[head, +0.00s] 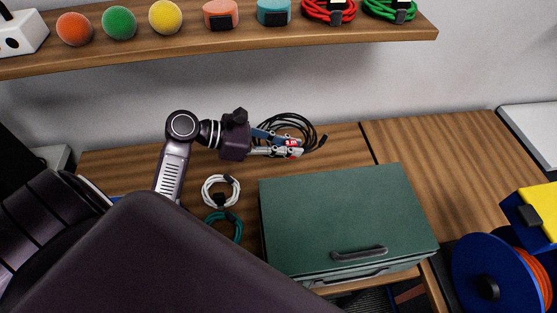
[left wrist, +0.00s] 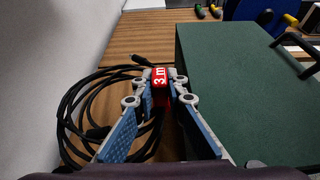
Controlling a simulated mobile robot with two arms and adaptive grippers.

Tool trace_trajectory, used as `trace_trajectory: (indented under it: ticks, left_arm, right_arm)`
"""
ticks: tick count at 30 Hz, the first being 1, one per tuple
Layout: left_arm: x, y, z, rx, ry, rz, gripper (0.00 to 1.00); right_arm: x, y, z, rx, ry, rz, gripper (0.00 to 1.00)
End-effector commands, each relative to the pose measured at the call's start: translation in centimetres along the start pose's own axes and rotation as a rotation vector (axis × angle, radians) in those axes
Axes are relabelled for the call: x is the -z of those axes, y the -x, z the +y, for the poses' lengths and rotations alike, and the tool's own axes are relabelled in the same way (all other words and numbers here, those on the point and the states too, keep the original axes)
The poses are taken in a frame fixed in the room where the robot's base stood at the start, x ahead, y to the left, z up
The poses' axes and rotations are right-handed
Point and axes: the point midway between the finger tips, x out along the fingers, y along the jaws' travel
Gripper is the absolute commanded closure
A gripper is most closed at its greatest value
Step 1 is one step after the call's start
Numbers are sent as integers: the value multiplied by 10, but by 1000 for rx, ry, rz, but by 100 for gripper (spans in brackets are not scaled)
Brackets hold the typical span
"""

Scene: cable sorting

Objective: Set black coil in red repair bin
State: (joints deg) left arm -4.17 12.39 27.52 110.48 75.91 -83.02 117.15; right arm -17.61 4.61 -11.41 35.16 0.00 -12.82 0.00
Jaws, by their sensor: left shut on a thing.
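The black coil (head: 289,127) is a loop of black cable with a red "3 m" tag (left wrist: 160,85). It is at the back of the wooden bench near the wall. My left gripper (head: 295,148) is shut on the coil at the red tag; in the left wrist view the fingers (left wrist: 160,88) close on the tag, with the loops spreading to the left. I cannot tell whether the coil touches the bench. I cannot make out a red repair bin for certain. My right gripper is not in view.
A green lidded case (head: 345,215) stands just in front of my left gripper. White (head: 221,191) and teal (head: 224,226) coils lie left of it. A shelf (head: 200,45) with balls and coils hangs above. A blue spool (head: 480,280) is at right; the bench's back right is clear.

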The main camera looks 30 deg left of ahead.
Motion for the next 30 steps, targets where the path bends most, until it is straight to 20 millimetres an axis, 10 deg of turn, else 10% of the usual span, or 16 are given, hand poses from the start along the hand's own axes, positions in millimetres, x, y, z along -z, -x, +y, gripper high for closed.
trace_trajectory:
  ticks: [5, 13, 30]
  left_arm:
    - [44, -20, -1, 1, 8, -3, 100]
    - [106, -46, 0, 0, 5, -3, 100]
    - [162, -68, 0, -2, 1, -2, 100]
  right_arm:
    - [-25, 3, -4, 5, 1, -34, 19]
    - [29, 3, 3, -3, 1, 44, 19]
    - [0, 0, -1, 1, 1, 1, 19]
